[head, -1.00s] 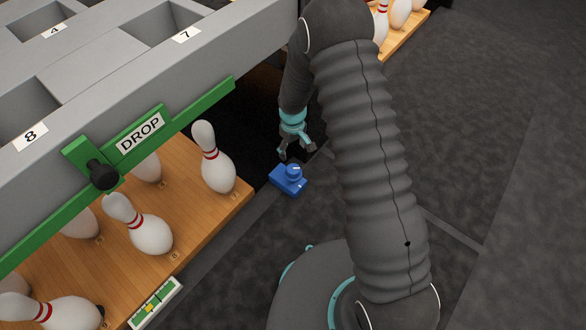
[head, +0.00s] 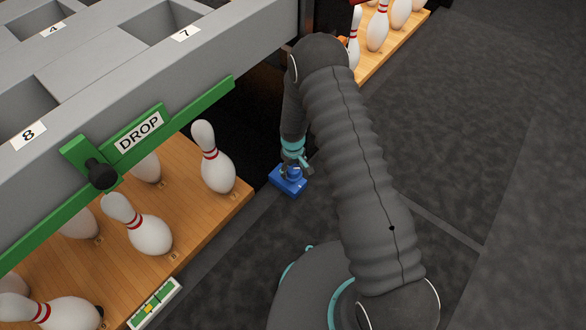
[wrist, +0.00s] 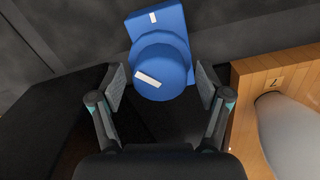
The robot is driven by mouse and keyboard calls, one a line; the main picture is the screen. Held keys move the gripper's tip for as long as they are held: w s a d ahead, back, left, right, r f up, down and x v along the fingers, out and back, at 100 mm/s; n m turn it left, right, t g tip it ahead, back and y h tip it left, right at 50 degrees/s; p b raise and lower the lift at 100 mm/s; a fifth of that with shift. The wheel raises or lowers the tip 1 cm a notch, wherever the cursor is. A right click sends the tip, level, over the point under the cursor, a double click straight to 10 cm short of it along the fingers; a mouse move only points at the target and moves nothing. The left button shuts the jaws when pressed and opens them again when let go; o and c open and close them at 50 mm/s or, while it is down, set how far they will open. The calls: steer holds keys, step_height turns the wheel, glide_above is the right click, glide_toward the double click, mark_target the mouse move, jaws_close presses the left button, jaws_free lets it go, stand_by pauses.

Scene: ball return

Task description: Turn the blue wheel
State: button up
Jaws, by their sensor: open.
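The blue wheel (head: 292,173) sits on top of a small blue box (head: 283,184) on the dark floor beside the wooden pin deck. In the wrist view the wheel (wrist: 160,67) is a round knob with a white mark slanting across it. The blue box (wrist: 170,17) bears another white mark near its far edge. My gripper (head: 294,168) is just above the wheel in the head view. In the wrist view my gripper (wrist: 160,90) is open, with one finger on each side of the wheel's near part. I see gaps between the fingers and the wheel.
The wooden deck (head: 200,245) with several white pins, some tipped over, lies left of the box. A grey rack (head: 230,45) with a green DROP bar (head: 140,132) overhangs it. A dark opening is behind the box. The floor to the right is clear.

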steer(key=shift+c, duration=0.2)
steer(key=c, duration=1.1)
steer(key=shift+b, duration=0.3)
steer(key=m+b, duration=0.2)
steer(key=m, duration=0.1)
steer(key=shift+f, duration=0.15)
steer(key=m+b, duration=0.2)
steer(key=m, duration=0.2)
steer(key=shift+m, duration=0.3)
